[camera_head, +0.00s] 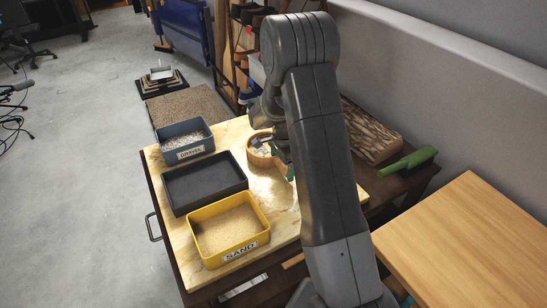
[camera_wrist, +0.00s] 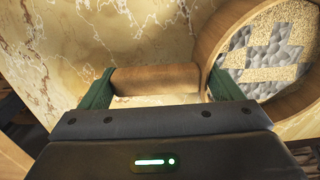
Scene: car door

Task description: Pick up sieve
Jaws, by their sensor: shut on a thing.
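The sieve (camera_head: 257,160) is a round, light-wooden vessel over the marble-patterned board in the head view, partly hidden by my arm. In the wrist view its round wooden rim (camera_wrist: 211,42) is at the right, with grey gravel and sand-coloured grains inside it. A brown wooden cylindrical handle (camera_wrist: 155,80) lies between the two green fingers of my gripper (camera_wrist: 155,90), which is shut on it. I cannot tell whether the sieve touches the board. In the head view my gripper (camera_head: 285,160) is mostly hidden behind my arm, beside the sieve.
On the board (camera_head: 285,215) stand a grey-blue gravel bin (camera_head: 185,153), an empty black tray (camera_head: 205,185) and a yellow sand bin (camera_head: 265,238). A wooden tabletop (camera_head: 480,240) is at the lower right.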

